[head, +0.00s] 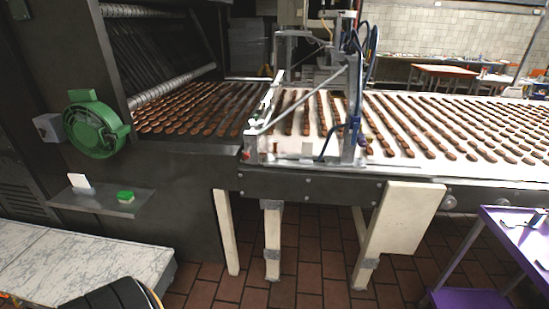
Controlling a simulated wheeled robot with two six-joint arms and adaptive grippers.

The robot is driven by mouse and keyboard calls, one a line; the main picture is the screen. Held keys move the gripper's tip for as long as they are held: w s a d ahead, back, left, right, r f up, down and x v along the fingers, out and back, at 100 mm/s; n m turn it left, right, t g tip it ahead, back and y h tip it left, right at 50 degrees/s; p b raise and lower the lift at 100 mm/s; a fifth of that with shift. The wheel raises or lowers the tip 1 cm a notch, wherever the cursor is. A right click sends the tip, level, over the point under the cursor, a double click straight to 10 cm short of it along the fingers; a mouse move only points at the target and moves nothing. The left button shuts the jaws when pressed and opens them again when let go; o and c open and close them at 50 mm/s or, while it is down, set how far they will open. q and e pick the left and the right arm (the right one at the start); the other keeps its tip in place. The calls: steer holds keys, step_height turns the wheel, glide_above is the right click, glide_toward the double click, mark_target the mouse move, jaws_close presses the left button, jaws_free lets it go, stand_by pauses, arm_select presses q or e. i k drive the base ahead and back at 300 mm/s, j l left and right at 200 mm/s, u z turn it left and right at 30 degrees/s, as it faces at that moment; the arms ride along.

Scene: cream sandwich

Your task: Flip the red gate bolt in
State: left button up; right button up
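I cannot clearly make out a red gate bolt. The metal gate frame (355,110) stands across the conveyor (400,180), with blue hoses on it. A small reddish-brown piece (275,146) stands near the front edge of the belt, left of the frame's post. It is too small to tell whether it is the bolt or which way it points. Neither of my grippers shows in the head view.
Rows of brown biscuits (440,125) cover the belt. A green round motor (95,128) sticks out at the left, above a small shelf (75,200) with a green block (125,196). A marble counter (60,265) is at lower left, a purple cart (520,240) at right. Tiled floor lies between.

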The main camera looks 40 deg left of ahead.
mark_target(246, 156)
steer(key=u, duration=1.5)
